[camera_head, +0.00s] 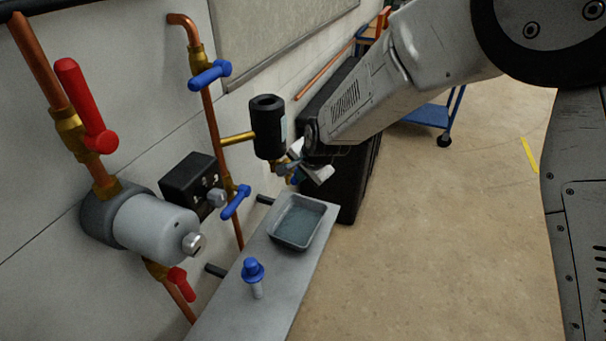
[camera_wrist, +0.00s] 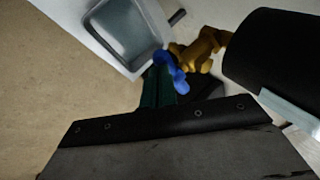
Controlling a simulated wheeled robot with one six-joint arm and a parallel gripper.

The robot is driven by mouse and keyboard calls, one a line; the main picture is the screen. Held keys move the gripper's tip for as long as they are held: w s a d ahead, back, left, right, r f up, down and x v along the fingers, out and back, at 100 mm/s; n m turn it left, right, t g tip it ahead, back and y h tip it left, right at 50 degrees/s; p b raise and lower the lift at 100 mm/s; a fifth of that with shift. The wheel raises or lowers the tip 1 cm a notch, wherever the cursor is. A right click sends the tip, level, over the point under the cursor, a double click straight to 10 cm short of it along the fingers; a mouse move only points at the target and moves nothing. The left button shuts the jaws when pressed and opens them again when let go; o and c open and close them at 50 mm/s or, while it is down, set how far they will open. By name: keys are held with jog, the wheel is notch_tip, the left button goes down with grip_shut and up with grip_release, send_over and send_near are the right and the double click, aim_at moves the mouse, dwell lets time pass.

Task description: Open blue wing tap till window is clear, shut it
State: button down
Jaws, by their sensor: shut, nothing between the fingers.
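A black cylindrical canister (camera_head: 267,127) stands out from the wall on a brass pipe. A pale window strip (camera_head: 284,131) runs down its side; it also shows in the wrist view (camera_wrist: 291,107). I cannot read any level in it. A brass fitting (camera_wrist: 201,48) under the canister carries the blue wing tap (camera_wrist: 170,72). In the head view my gripper mostly hides this tap, leaving a little blue showing. My gripper (camera_head: 297,169) is shut and empty, close beside the tap. I cannot tell whether it touches the tap.
A grey tray (camera_head: 321,206) sits on the shelf (camera_head: 288,296) below the canister, with a blue-topped tool (camera_head: 254,277) nearer. Two other blue-handled valves (camera_head: 209,75) and red-handled valves (camera_head: 86,105) are on the copper pipes.

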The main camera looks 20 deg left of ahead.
jog(key=shift+s+f, duration=0.15)
jog(key=shift+f, duration=0.1)
jog(key=s+f+v, duration=0.1)
jog(key=s+v, duration=0.1)
jog(key=v, duration=1)
jog(key=shift+s+d+r, duration=0.2)
jog(key=shift+s+d, duration=0.05)
jog(key=shift+d, duration=0.3)
